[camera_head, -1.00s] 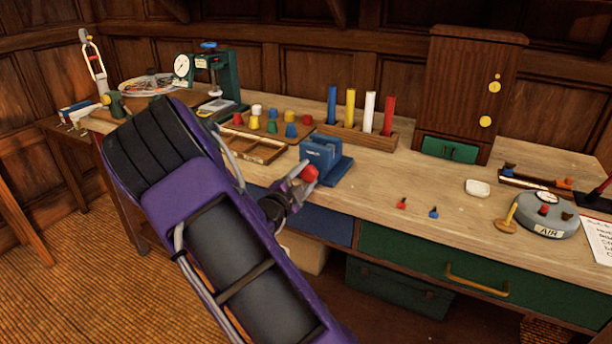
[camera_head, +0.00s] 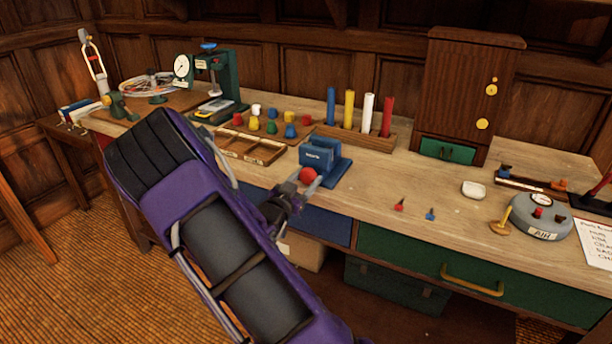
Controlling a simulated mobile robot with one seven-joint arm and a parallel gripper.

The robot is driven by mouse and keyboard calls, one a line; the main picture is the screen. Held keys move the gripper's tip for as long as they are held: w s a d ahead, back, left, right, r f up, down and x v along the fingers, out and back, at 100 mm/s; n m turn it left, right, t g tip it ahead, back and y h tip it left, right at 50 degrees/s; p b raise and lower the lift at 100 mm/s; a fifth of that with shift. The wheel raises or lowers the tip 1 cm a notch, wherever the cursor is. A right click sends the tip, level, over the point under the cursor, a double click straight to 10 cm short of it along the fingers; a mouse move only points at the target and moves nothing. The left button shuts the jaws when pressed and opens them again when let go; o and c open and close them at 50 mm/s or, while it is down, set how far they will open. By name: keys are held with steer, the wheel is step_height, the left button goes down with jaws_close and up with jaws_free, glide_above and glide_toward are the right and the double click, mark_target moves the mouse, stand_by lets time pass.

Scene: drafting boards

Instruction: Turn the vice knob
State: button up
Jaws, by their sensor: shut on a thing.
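The blue vice (camera_head: 326,165) stands at the front edge of the workbench, near the middle of the head view. Its red round knob (camera_head: 307,175) faces the front, toward my arm. My gripper (camera_head: 302,182) is at the knob, with its fingers shut around it. The fingers partly cover the knob's lower side. My purple arm reaches in from the lower left and hides part of the bench front.
A wooden tray (camera_head: 250,149) and several coloured knobs lie left of the vice. A rack (camera_head: 357,138) of coloured rods stands behind it. Small red and blue pieces (camera_head: 430,215) lie to the right, near a grey air gauge (camera_head: 541,220). Bare bench lies between.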

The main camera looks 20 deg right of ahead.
steer(key=n+p, duration=0.2)
steer(key=n, duration=0.3)
steer(key=shift+s+n, duration=0.1)
steer(key=shift+n, duration=0.3)
steer(key=n+p, duration=0.2)
steer(key=n, duration=0.4)
steer(key=shift+r+p, duration=0.1)
steer(key=shift+p, duration=0.3)
steer(key=n+p, duration=0.1)
steer(key=n, duration=0.5)
steer(key=shift+d+n+p, duration=0.1)
steer(key=shift+n+p, duration=0.2)
steer(key=shift+p, duration=0.1)
steer(key=n+p, duration=0.1)
steer(key=n, duration=0.4)
steer(key=shift+r+n, duration=0.1)
steer(key=shift+n, duration=0.3)
steer(key=o, duration=1.4)
steer(key=shift+c, duration=0.2)
steer(key=shift+s, duration=0.1)
steer(key=v, duration=1.7)
